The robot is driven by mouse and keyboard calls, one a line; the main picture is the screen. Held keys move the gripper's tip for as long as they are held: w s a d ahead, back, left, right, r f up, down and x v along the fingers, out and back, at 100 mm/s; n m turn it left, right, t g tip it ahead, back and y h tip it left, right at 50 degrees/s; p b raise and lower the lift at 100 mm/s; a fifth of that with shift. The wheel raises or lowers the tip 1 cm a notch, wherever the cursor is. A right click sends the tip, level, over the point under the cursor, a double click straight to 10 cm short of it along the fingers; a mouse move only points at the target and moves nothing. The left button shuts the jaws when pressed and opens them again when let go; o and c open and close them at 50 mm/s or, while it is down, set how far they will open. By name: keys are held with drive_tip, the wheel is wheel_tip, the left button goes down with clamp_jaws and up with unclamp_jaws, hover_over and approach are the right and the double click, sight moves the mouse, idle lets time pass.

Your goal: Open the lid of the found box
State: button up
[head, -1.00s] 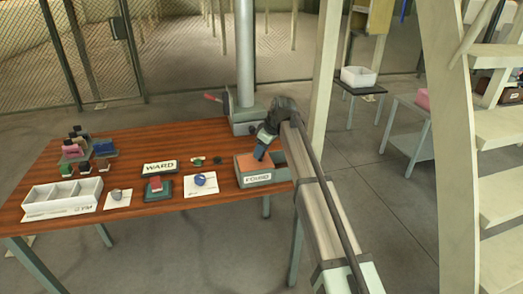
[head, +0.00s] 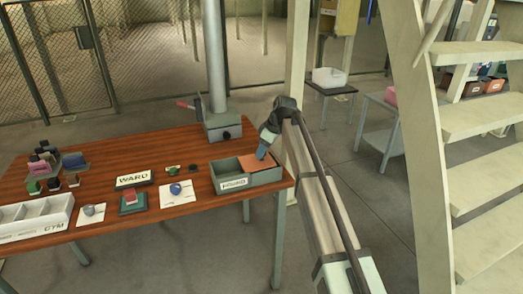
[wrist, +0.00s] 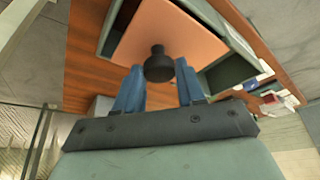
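The found box (head: 233,184) is a grey-green open-topped box with a white FOUND label, at the right end of the wooden table. Its flat orange lid (head: 257,160) covers the right part of the top, and the left part is uncovered. In the wrist view the lid (wrist: 170,35) carries a black knob (wrist: 158,65). An open part of the box shows right of the lid there. In the head view my gripper (head: 262,154) is over the lid, and the knob is hidden.
Left of the box are a white card with a blue ball (head: 175,189), a WARD sign (head: 133,179) and a white GYM tray (head: 40,222). A grey post (head: 215,70) stands behind the box. The table's right edge is close.

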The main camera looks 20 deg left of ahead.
drive_tip(key=o, duration=0.4)
drive_tip(key=shift+r, duration=0.1)
drive_tip(key=v, duration=1.3)
drive_tip(key=shift+d+r, duration=0.2)
drive_tip(key=shift+r, duration=0.05)
